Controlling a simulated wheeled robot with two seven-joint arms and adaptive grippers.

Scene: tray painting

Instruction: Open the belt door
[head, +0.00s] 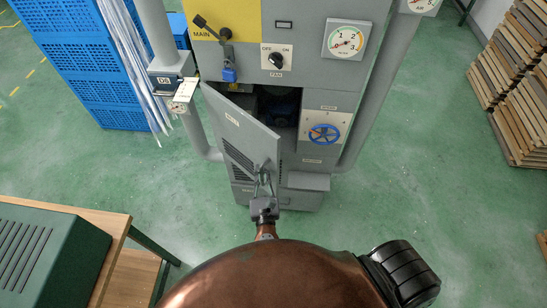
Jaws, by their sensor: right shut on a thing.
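The grey belt door (235,122) on the lower front of the grey cabinet stands ajar. It is hinged at its left edge, and its free right edge is swung out toward me. It has a small label and dark louvre slots. My right gripper (264,184) is shut on the handle at the door's free edge; the fingers largely hide the handle. Behind the door, a dark opening (271,100) shows a blue part inside, partly hidden by the door. My left gripper is not in view.
Above are a fan switch (277,60), a main lever (212,30) with a blue padlock (229,75) and a gauge (346,40). A bench with a green box (50,255) stands lower left. Pallets (515,90) stand right; green floor is clear between.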

